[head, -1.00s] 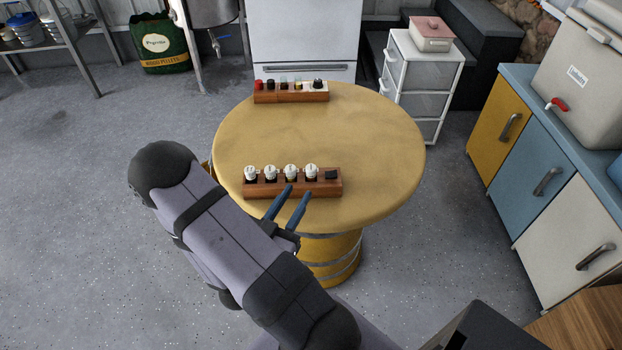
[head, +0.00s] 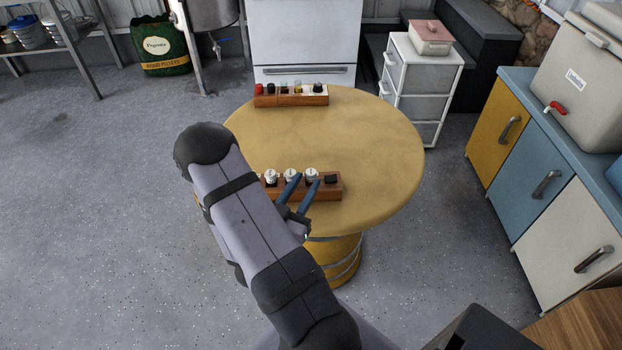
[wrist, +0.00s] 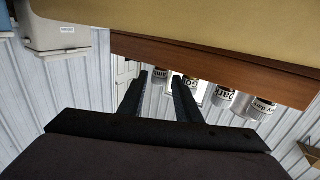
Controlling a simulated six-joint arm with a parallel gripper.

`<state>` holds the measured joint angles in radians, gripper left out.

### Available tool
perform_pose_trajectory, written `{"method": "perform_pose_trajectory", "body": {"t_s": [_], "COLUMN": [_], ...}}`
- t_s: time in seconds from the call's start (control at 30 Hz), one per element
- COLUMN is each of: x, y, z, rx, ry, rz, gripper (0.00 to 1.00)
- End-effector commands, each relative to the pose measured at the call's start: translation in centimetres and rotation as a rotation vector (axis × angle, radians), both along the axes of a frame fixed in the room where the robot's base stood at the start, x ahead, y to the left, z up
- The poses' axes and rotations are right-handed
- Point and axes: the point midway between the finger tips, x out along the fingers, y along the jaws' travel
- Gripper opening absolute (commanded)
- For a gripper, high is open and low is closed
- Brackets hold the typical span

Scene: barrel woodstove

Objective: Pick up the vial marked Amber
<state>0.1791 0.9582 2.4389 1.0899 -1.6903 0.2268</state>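A wooden rack (head: 333,190) with several white-capped vials stands near the table's front edge. In the wrist view, one vial (wrist: 160,76) shows a partly hidden label starting "am"; it appears between my fingertips. It seems to be the rightmost vial (head: 312,173) in the head view. My gripper (head: 306,177) is open, with its two blue fingers at the rack's front. Whether the fingers are around this vial or just short of it, I cannot tell. My arm hides the rack's left end. Neighbouring vials in the wrist view read partly "so" (wrist: 192,90) and "bar" (wrist: 223,97).
The round yellow table (head: 350,140) is clear between the racks. A second wooden rack (head: 291,100) with several small coloured items stands at its far edge. The front rack's right end has a dark square (head: 331,179). A white drawer unit (head: 424,75) stands behind the table.

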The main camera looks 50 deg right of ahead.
Motion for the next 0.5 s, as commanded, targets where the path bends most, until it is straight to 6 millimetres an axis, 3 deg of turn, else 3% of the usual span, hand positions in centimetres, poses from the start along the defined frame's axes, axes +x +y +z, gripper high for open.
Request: {"method": "perform_pose_trajectory", "body": {"t_s": [0.17, 0.47, 0.5], "x": [0.36, 0.49, 0.48], "y": [-1.33, -1.52, -1.51], "z": [0.05, 0.00, 0.00], "rx": [-0.001, -0.001, -0.001], "ry": [0.001, 0.001, 0.001], "rz": [-0.001, 0.001, 0.001], "gripper": [0.31, 0.31, 0.24]}}
